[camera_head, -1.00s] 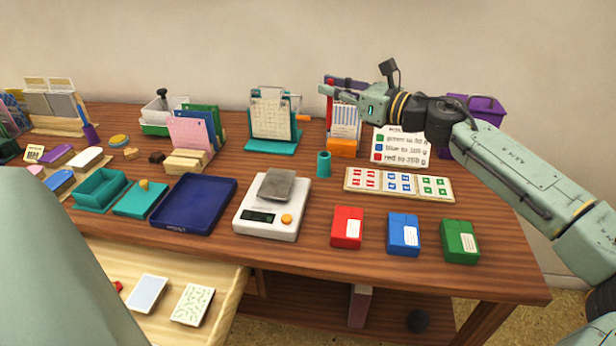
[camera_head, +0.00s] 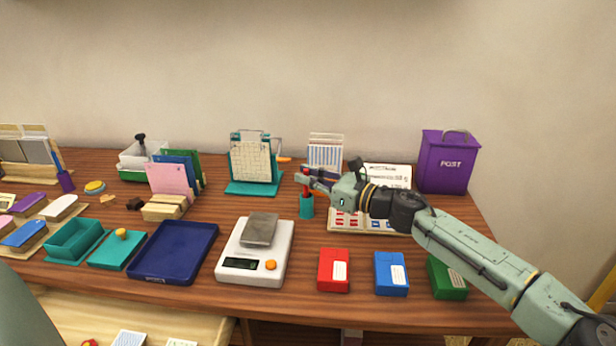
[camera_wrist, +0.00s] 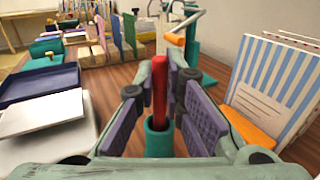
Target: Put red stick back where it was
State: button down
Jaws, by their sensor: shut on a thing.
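The red stick (camera_wrist: 159,90) stands upright between my gripper's purple-padded fingers in the wrist view. My gripper (camera_head: 308,180) is shut on it. The stick's lower part goes down into the teal cup (camera_wrist: 158,139), and whether it touches the bottom is hidden. In the head view the teal cup (camera_head: 306,208) stands on the table directly under my gripper, with a bit of red stick (camera_head: 305,189) showing above it.
A striped card rack (camera_head: 325,152) stands close behind, also at right in the wrist view. A teal calendar stand (camera_head: 252,188) and white scale (camera_head: 237,268) are left. The stamp card board (camera_head: 400,228) lies right of the cup, and ink boxes stand in front.

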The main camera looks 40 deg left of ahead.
jog(key=shift+f, duration=0.2)
jog(key=c, duration=1.7)
grip_release()
jog(key=shift+r, duration=0.1)
jog(key=shift+r, duration=0.2)
jog(key=d, duration=0.3)
jog(key=d+b, duration=0.1)
jog(key=d, duration=0.3)
jog(key=w+d+b, duration=0.1)
jog(key=d, duration=0.2)
jog(key=shift+d+f, duration=0.15)
jog(key=shift+d, duration=0.15)
jog(key=shift+d+b, duration=0.3)
jog(key=shift+d, duration=0.4)
